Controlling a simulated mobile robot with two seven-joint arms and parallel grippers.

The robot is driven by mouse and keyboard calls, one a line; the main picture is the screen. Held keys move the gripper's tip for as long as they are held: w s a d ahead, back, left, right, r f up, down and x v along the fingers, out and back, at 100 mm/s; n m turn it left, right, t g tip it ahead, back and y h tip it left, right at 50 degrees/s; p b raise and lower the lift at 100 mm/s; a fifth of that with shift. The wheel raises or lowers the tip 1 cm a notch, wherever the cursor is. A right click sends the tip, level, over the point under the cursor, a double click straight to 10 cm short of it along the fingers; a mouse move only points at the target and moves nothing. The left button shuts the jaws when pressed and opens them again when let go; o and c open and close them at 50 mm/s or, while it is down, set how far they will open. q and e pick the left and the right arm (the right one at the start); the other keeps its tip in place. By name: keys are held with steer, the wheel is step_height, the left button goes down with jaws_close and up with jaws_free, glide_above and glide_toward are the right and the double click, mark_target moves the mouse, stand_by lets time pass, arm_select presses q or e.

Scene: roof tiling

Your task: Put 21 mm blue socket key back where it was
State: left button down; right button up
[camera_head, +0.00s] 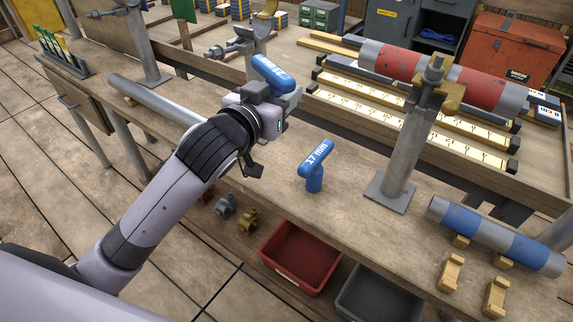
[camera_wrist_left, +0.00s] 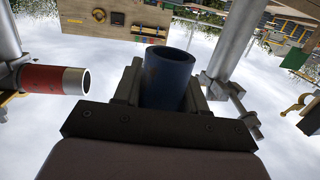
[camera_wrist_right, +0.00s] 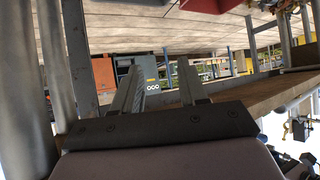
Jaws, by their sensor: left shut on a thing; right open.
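A blue T-shaped socket key (camera_head: 272,73) is held upright in my left gripper (camera_head: 270,98), its handle above the jaws. White lettering on the handle is too small to read surely. In the left wrist view, its blue hollow socket end (camera_wrist_left: 168,80) sits between the two fingers (camera_wrist_left: 165,95). The gripper is shut on it above the workbench. A second blue socket key (camera_head: 315,163), marked 17 mm, stands upright on the bench, to the right of my left gripper. My right gripper (camera_wrist_right: 160,88) is open and empty in the right wrist view; the head view does not show it.
A grey post (camera_head: 402,150) on a square base stands right of the 17 mm key. A blue-and-grey pipe (camera_head: 497,236) lies at the right on wooden blocks. A red bin (camera_head: 301,257) and dark bin (camera_head: 380,294) sit below the bench edge. Clear bench surrounds the 17 mm key.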

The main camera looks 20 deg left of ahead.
arm_select(q)
steer(key=b, duration=0.3)
glide_above(281, 175)
step_height(281, 175, down, 13)
steer(key=shift+r, duration=0.15)
steer(key=shift+f+b, duration=0.45)
steer(key=shift+f, duration=1.7)
steer(key=shift+f, duration=0.2)
steer(key=c, duration=0.6)
jaws_free()
steer(key=shift+c, duration=0.2)
steer(key=shift+r, duration=0.1)
